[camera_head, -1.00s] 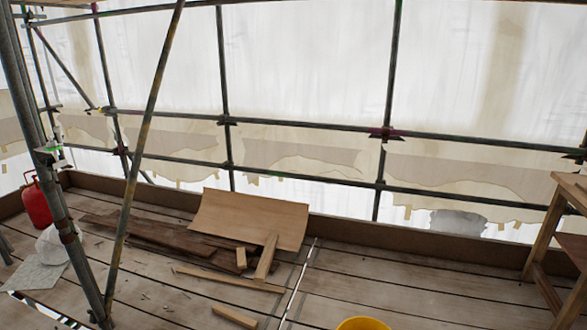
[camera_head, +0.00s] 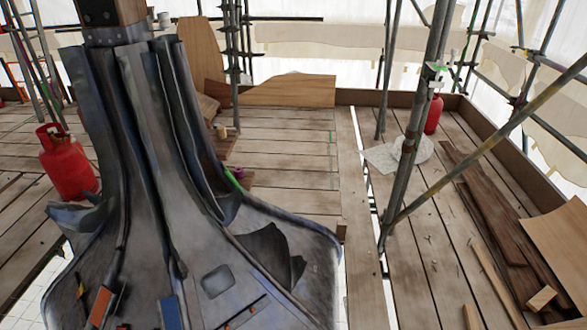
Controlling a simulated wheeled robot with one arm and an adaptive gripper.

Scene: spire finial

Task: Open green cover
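No green cover can be made out in the head view. The grey metal-clad spire (camera_head: 150,160) stands large at the left, flaring out to a broad skirt with a torn dark patch. A small bright green strip (camera_head: 233,179) shows at the spire's right edge; I cannot tell what it is. An orange-topped item (camera_head: 101,305) and a blue item (camera_head: 169,313) lie low on the skirt. My gripper is not in view.
A red gas cylinder (camera_head: 68,165) stands left of the spire. A scaffold pole (camera_head: 412,130) and a slanting brace (camera_head: 470,150) rise at the right. Boards (camera_head: 485,205) lie at far right. The plank floor (camera_head: 285,150) behind the spire is mostly clear.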

